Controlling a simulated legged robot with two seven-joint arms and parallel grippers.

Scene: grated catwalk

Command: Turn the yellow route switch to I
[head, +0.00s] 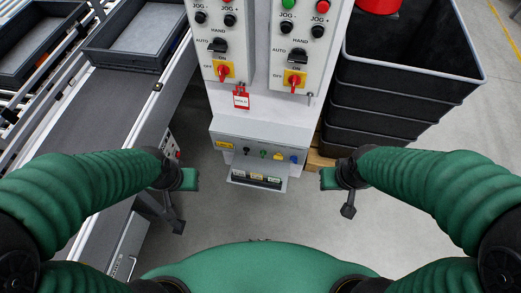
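The yellow route switch appears to be the small yellow knob (278,156) on the low sloped panel (230,133) of the light grey cabinet. It sits in a row with black (246,150), green (263,153) and blue (294,158) knobs. Its setting and lettering are too small to read. My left gripper (186,182) is left of the panel, and my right gripper (331,180) is to its right. Both are apart from the panel and appear empty. Their fingers are too unclear to tell open from shut.
Above are two control boxes with red handles on yellow plates (224,71) (294,79); a red tag (241,97) hangs by the left one. A conveyor (105,115) with grey trays (135,32) is left. Stacked black bins (400,105) are right. Floor below is clear.

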